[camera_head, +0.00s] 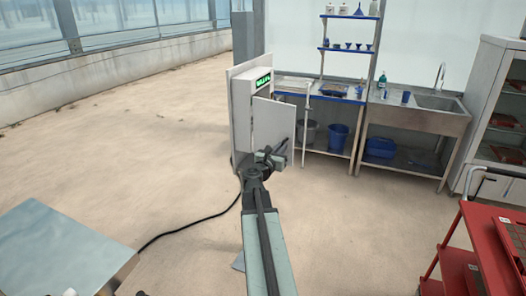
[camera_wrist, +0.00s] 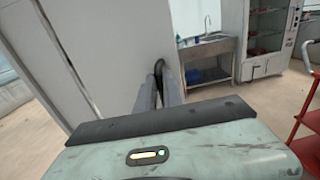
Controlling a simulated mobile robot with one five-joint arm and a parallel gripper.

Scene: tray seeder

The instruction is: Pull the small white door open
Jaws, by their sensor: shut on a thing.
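The small white door (camera_head: 273,124) is on a white cabinet (camera_head: 241,112) with a green display. It appears to stand at an angle out from the cabinet, partly open. In the wrist view the door (camera_wrist: 115,45) is a large pale panel at the upper left, with a dark gap along its left side. My gripper (camera_head: 268,157) is at the lower part of the door. In the wrist view my gripper (camera_wrist: 160,90) is shut on a dark, curved handle (camera_wrist: 158,68) at the door's right edge. The fingers partly hide the handle.
A steel sink bench (camera_head: 415,118) and blue bins (camera_head: 338,136) stand behind to the right. A red cart (camera_head: 495,235) is at the lower right, a metal table (camera_head: 65,245) at the lower left. A black cable (camera_head: 185,228) crosses the otherwise clear floor on the left.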

